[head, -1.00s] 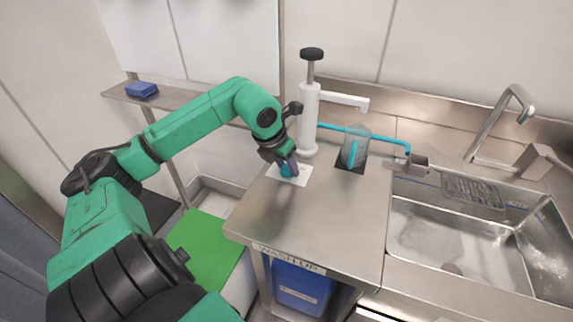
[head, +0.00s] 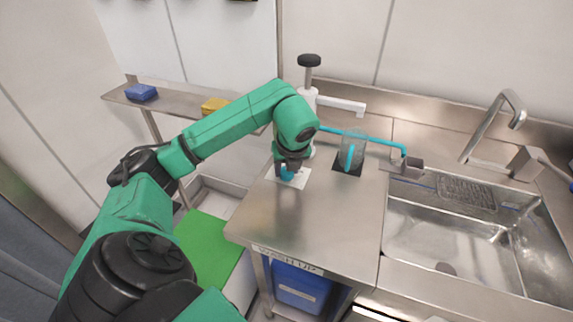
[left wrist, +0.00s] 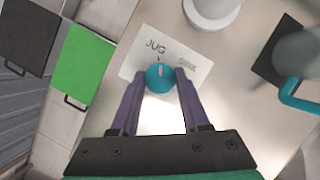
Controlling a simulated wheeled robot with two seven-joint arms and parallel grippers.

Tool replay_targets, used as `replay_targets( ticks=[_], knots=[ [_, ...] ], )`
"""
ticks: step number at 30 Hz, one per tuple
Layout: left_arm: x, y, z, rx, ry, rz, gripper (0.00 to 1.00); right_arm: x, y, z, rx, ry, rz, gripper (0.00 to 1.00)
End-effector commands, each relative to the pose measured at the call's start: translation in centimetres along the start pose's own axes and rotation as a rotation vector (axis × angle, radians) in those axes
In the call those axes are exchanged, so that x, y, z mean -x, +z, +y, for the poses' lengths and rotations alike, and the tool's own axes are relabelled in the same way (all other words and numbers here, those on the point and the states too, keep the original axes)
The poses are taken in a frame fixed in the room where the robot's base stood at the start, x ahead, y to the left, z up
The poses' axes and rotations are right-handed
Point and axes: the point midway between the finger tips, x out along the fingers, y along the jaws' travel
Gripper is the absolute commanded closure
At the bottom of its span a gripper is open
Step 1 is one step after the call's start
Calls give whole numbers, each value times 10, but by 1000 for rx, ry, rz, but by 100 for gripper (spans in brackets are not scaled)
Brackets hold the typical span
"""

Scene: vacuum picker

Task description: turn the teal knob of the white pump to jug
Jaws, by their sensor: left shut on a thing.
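The teal knob (head: 287,175) sits on a white label plate (head: 304,181) on the steel counter; the left wrist view shows the knob (left wrist: 160,77) from above. Its white mark points up in that view, between the word JUG on the left and a smaller, blurred word on the right. My left gripper (left wrist: 161,76) points down, with its purple fingers shut on opposite sides of the knob. The white pump (head: 340,104) stands behind, its column partly hidden by my arm. The clear jug (head: 352,150) with a teal handle stands on a black mat (head: 348,169). My right gripper is not in view.
A teal hose (head: 385,141) runs past the jug to a grey block at the sink (head: 450,243). A shelf (head: 172,98) with a blue sponge (head: 141,92) and a yellow one (head: 214,105) is at the left. The counter's front is clear.

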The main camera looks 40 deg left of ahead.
Motion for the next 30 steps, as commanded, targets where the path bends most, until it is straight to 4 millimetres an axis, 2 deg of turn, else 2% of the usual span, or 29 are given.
replay_targets(
  ticks=[12,28,29,30],
  knots=[
    [1,2,-2,181,71,-2,100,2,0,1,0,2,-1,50],
    [1,2,-2,203,78,-3,100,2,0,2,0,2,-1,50],
    [1,2,-2,203,78,-3,43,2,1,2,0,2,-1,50],
    [1,2,-2,203,78,-3,28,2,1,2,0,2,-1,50]
  ],
)
